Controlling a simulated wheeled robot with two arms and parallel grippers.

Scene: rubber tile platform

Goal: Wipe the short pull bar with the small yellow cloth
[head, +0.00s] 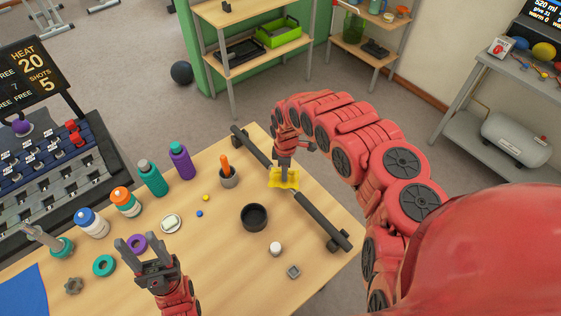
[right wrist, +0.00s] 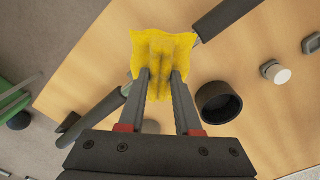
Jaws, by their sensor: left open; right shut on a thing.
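The short pull bar (head: 318,217) is a dark bar on feet, lying diagonally along the far right side of the wooden table. It also shows in the right wrist view (right wrist: 226,17). The small yellow cloth (head: 291,180) is draped across the middle of the bar and hides that part. My right gripper (head: 284,170) points down at the bar, shut on the cloth; in the right wrist view its fingertips pinch the cloth (right wrist: 158,48). Whether cloth and bar touch is hard to tell. My left gripper (head: 139,244) is open and empty above the near left table area.
A black cup (head: 254,217) and a grey pot with an orange-handled tool (head: 228,178) stand left of the bar. A white knob (head: 275,249) and a grey block (head: 293,271) lie nearer. Several bottles, including a teal one (head: 151,178), line the left table edge.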

